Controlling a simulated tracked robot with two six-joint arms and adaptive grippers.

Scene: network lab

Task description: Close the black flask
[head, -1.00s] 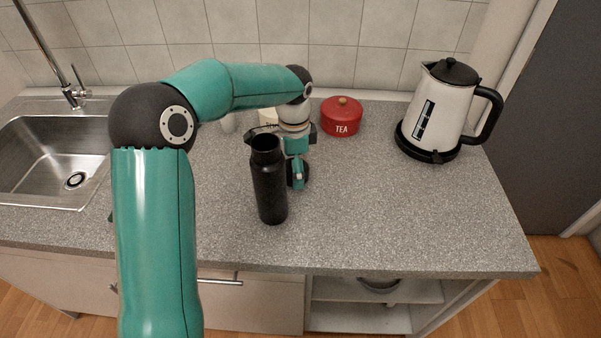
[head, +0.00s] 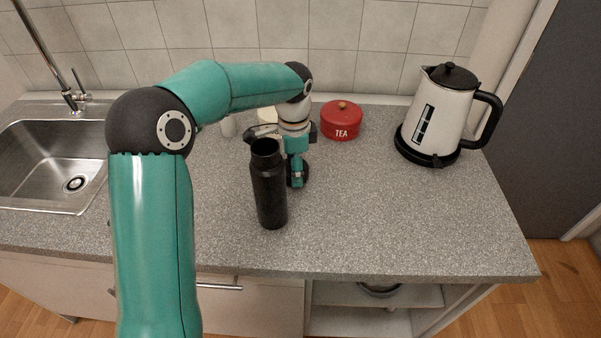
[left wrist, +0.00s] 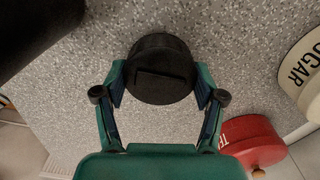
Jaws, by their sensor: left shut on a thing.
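The black flask (head: 269,190) stands upright on the counter in the head view, its dark mouth open at the top with no lid on it. My left gripper (head: 297,176) is just right of and behind the flask, pointing down. In the left wrist view, my left gripper (left wrist: 160,88) is shut on a round black lid (left wrist: 160,65) with a flat bar across its face. Whether the lid touches the counter cannot be told. A dark part of the flask (left wrist: 35,30) fills the top left of the wrist view. My right gripper is out of view.
A red tea tin (head: 341,121) stands behind and right of the gripper. A cream sugar tin (left wrist: 302,75) shows in the wrist view. A white kettle (head: 435,115) is at the right, a sink (head: 50,160) at the left. The front right counter is clear.

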